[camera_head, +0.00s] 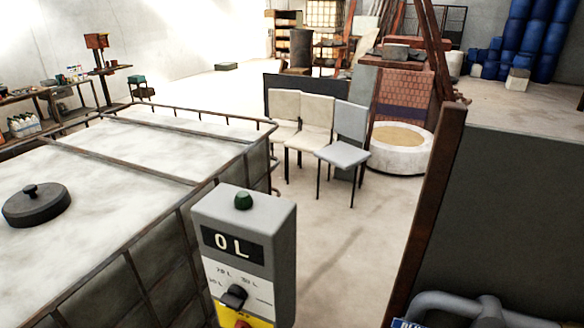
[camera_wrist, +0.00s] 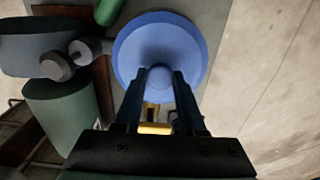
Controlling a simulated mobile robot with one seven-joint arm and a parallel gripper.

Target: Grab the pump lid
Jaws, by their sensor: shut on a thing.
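A round blue lid (camera_wrist: 192,45) fills the upper middle of the wrist view, with a small blue knob at its centre. I take it to be the pump lid. My gripper (camera_wrist: 160,78) is shut on this knob, one dark finger on each side. The lid's lower part is hidden behind the fingers. I cannot tell whether the lid is seated or lifted. Neither the lid nor my gripper shows in the head view.
In the wrist view, a blue-grey body (camera_wrist: 38,48) and a green cylinder (camera_wrist: 60,112) stand close left. In the head view, a control box (camera_head: 243,250) reads "0 L" beside a vat with a black lid (camera_head: 37,204). Grey piping (camera_head: 480,305) shows bottom right.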

